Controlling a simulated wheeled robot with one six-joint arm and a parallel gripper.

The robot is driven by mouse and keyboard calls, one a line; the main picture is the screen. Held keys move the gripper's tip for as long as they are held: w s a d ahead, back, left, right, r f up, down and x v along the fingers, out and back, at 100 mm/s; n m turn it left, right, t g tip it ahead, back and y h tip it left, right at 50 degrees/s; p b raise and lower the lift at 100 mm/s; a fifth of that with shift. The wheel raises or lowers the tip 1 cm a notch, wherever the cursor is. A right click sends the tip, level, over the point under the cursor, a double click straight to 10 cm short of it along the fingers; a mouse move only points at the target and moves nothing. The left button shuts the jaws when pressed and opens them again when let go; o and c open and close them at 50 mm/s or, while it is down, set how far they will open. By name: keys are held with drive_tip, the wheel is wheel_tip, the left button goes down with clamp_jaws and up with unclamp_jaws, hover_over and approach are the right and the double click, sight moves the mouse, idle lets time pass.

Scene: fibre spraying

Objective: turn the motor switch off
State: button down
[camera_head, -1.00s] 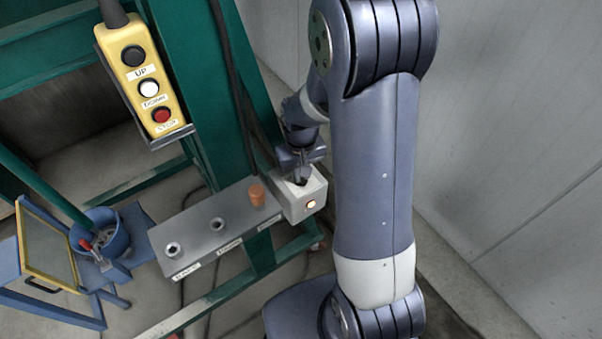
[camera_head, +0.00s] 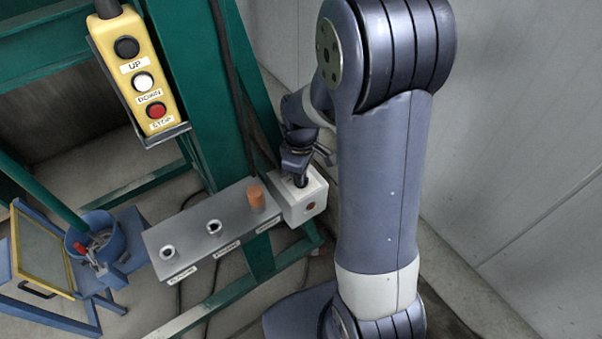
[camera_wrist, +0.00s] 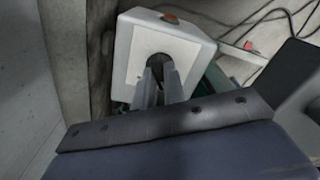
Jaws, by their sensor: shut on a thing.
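The motor switch box (camera_head: 292,211) is white and sits at the right end of a grey panel. A round lamp (camera_head: 311,206) on its front is dull reddish brown and unlit. My gripper (camera_head: 300,181) reaches down onto the top of the box. In the wrist view the box (camera_wrist: 127,60) has a dark round knob (camera_wrist: 158,62) on its face. My gripper's fingers (camera_wrist: 160,80) are close together on this knob and partly hide it, so the knob's angle is hard to read. The lamp also shows in the wrist view (camera_wrist: 170,18).
The grey panel (camera_head: 190,240) carries an orange peg (camera_head: 256,197) close to the box and two metal sockets. A yellow pendant (camera_head: 138,75) with UP, DOWN and STOP buttons hangs at upper left. Green frame beams stand behind. A wall (camera_head: 520,130) is at the right.

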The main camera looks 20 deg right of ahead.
drive_tip(key=shift+n, duration=0.3)
drive_tip(key=c, duration=1.5)
unclamp_jaws()
wheel_tip(320, 180, up, 11)
drive_tip(key=shift+f, duration=0.1)
drive_tip(key=shift+f, duration=0.1)
wheel_tip(320, 180, down, 11)
drive_tip(key=shift+r, duration=0.2)
